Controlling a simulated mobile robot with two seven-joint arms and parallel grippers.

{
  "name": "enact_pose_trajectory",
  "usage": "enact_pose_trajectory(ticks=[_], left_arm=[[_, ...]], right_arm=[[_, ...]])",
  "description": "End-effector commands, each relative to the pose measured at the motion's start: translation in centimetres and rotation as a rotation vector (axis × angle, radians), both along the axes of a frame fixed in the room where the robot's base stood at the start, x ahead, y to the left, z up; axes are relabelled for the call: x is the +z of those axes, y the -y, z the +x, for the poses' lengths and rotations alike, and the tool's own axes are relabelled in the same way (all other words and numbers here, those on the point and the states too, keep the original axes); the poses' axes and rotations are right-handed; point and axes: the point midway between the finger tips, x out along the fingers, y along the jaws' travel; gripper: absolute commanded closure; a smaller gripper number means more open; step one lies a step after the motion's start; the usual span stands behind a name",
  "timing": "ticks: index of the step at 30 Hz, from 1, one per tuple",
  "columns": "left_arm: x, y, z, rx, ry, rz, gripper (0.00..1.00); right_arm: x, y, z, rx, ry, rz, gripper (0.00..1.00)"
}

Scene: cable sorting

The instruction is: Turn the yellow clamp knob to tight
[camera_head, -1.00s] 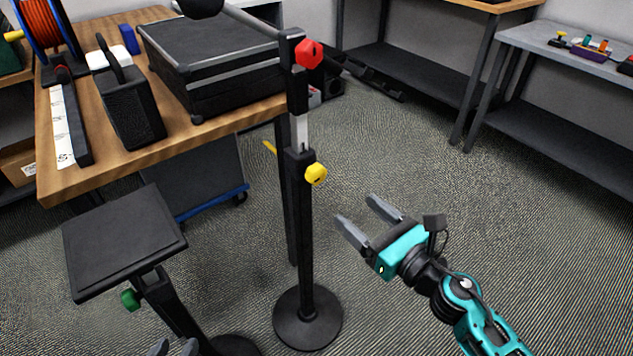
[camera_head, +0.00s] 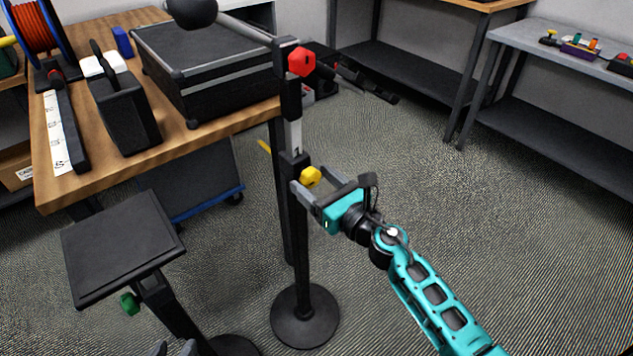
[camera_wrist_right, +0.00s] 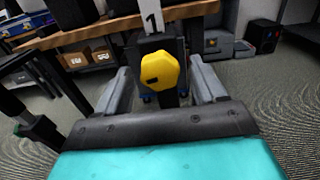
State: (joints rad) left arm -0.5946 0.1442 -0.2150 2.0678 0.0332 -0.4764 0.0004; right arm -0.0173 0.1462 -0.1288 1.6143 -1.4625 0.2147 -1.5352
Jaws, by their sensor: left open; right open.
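The yellow clamp knob (camera_head: 311,177) sits on the black upright stand (camera_head: 302,240), below a light scale strip. My right gripper (camera_head: 309,182) is open at the knob, with one finger on each side of it in the head view. In the right wrist view the yellow knob (camera_wrist_right: 159,70) shows large between the two open fingers (camera_wrist_right: 160,80), with a dark mark on its face. I cannot tell whether the fingers touch it. Of my left gripper (camera_head: 172,349), only the fingertips show at the bottom edge of the head view, apart from the knob.
A red knob (camera_head: 301,62) sits higher on the same stand. A wooden table (camera_head: 190,135) with a black case (camera_head: 205,60) stands behind. A black platform (camera_head: 122,245) with a green knob (camera_head: 129,303) is at left. The floor to the right is clear.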

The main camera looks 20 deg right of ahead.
Motion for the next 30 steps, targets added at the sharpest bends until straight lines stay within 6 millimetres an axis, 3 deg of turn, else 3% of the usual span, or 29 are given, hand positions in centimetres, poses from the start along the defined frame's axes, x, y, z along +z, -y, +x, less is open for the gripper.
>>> enact_pose_trajectory(ticks=[3,21,30], left_arm=[[-0.03,-0.02,-0.01,0.000,-0.001,0.000,0.57],[-0.09,-0.27,-0.04,-0.007,0.000,0.010,0.57],[0.08,-0.24,0.00,-0.007,0.001,0.010,0.57]], right_arm=[[0.01,-0.01,-0.01,0.000,0.000,0.000,0.30],[0.01,0.03,-0.04,0.000,0.000,-0.001,0.86],[0.02,0.03,-0.04,0.000,-0.015,0.037,0.86]])
